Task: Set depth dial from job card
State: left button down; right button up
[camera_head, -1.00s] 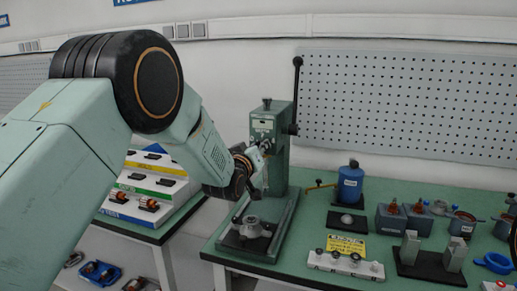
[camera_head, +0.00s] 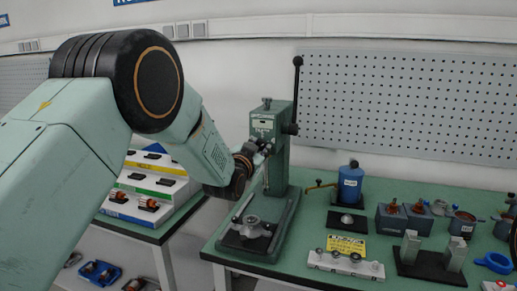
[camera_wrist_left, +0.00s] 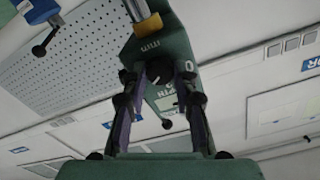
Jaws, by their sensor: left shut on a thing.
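The green press (camera_head: 280,150) stands upright at the back left of the bench, with a black-knobbed lever on its right. My left gripper (camera_head: 265,147) is at the front of the press head, coming from the left. In the left wrist view its fingers (camera_wrist_left: 158,84) are shut on the dark round depth dial (camera_wrist_left: 158,72), one on each side. White marks show on the green face around the dial, but I cannot read the setting. A yellow job card (camera_head: 346,246) lies on the bench to the right of the press; its text is too small to read. My right gripper is not in view.
A white strip with several knobs (camera_head: 345,263) lies in front of the card. A blue bottle (camera_head: 350,184), grey bins (camera_head: 404,219) and a black fixture with two metal blocks (camera_head: 433,265) are to the right. A stepped parts rack (camera_head: 150,190) stands left.

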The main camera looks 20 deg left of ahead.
pick_arm(q)
jog(key=shift+w+r+m, duration=0.1)
jog(key=shift+r+m, duration=0.3)
jog(key=shift+m, duration=0.1)
jog(key=c, duration=1.4)
grip_release()
jog(key=o, duration=0.4)
jog(key=shift+f, duration=0.25)
jog(key=shift+c, duration=0.2)
jog(key=s, duration=1.2)
jog(key=shift+a, duration=0.2)
jog(key=shift+s+f, duration=0.1)
